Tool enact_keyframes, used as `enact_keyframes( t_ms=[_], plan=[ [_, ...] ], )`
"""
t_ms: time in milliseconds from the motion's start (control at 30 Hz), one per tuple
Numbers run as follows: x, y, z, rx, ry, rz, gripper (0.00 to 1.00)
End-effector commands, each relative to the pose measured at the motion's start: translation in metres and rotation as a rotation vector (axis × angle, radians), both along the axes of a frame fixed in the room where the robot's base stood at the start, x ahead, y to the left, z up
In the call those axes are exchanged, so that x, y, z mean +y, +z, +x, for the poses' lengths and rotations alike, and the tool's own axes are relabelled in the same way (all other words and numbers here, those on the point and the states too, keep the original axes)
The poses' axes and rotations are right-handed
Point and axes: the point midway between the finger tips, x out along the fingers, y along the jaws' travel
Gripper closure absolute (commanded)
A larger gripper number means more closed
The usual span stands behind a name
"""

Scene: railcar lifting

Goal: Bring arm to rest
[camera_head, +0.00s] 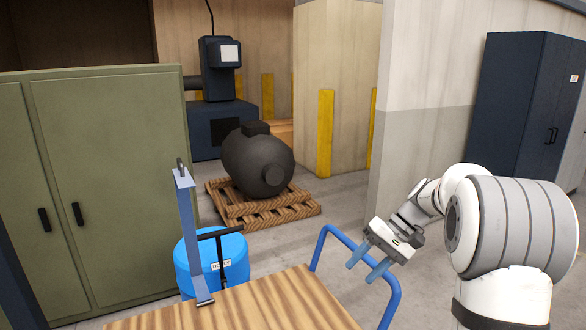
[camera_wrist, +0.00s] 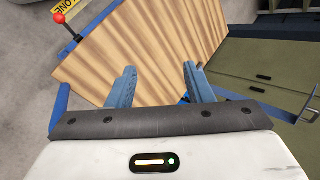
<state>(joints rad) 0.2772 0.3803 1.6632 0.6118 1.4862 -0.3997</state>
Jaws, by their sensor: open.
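My gripper (camera_head: 367,261) is at the right of the head view, held out in front of my white and grey arm. Its two blue fingers are apart with nothing between them. In the wrist view my gripper (camera_wrist: 158,80) shows both fingers spread over the wooden top. The arm is bent, with the gripper tilted down beside the blue tube rail (camera_head: 340,236).
A wooden-topped cart (camera_head: 250,308) with a blue post (camera_head: 190,235) stands in front. A blue drum (camera_head: 228,262), green cabinet (camera_head: 115,170) and dark tank (camera_head: 252,160) on a pallet (camera_head: 235,212) lie beyond. A red-knobbed lever (camera_wrist: 60,19) shows near the wooden top.

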Motion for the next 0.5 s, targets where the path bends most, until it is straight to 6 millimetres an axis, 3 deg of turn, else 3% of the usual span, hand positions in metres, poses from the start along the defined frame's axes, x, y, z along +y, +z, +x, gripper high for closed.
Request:
enact_keyframes(
  t_ms=[33, 200, 500],
  plan=[
    [0.008, -0.001, -0.019, -0.01, 0.002, -0.055, 0.53],
    [0.021, -0.007, -0.075, -0.05, -0.007, -0.239, 0.53],
    [0.025, -0.036, -0.174, -0.2, -0.021, -0.519, 0.53]
  ],
)
